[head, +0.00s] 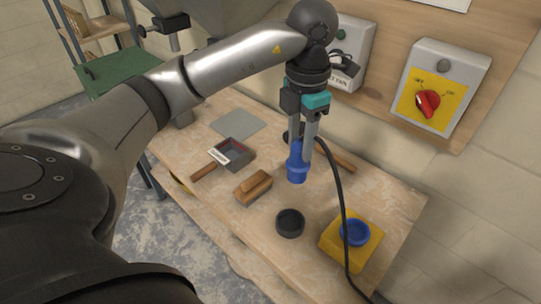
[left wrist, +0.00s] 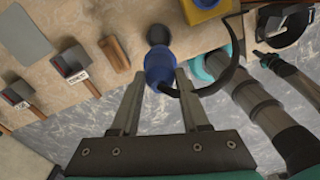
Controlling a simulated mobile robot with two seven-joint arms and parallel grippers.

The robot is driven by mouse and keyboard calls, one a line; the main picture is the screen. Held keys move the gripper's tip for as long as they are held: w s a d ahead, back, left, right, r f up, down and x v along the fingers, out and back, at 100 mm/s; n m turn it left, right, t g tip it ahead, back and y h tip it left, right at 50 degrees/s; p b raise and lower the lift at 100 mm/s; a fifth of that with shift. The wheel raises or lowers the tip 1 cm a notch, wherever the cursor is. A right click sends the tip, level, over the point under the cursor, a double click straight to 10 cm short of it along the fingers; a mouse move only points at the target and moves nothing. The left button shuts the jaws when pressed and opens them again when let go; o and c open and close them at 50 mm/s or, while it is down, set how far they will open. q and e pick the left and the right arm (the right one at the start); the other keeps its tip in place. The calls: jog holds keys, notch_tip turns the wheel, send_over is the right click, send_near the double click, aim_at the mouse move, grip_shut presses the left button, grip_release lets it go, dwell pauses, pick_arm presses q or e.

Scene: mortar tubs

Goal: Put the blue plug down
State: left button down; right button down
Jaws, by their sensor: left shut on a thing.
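My left gripper (head: 308,140) is shut on the blue plug (head: 297,168) and holds it upright, pointing down, over the workbench. The plug also shows between the fingers in the left wrist view (left wrist: 158,66). A black cable (head: 343,205) runs from it and loops down past the bench edge. A black round holder (head: 290,223) stands on the bench, nearer the front than the plug and apart from it; it also shows in the left wrist view (left wrist: 158,34). A yellow box (head: 340,255) with a blue round socket (head: 355,233) stands to its right.
A switch box (head: 470,66) with a red knob (head: 428,103) is on the wall behind. Bare bench lies right of the plug.

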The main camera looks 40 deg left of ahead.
pick_arm(q)
jog(key=shift+s+a+f, duration=0.1)
jog(key=shift+a+f, duration=0.1)
jog(key=shift+f, duration=0.2)
notch_tip(320, 180, down, 19)
jog(key=b, duration=0.1)
jog(key=shift+f+b, duration=0.15)
jog(key=shift+b, duration=0.25)
jog(key=shift+f, duration=0.1)
jog(key=c, duration=0.9)
grip_release()
jog(key=shift+f, duration=0.15)
jog(key=o, duration=0.5)
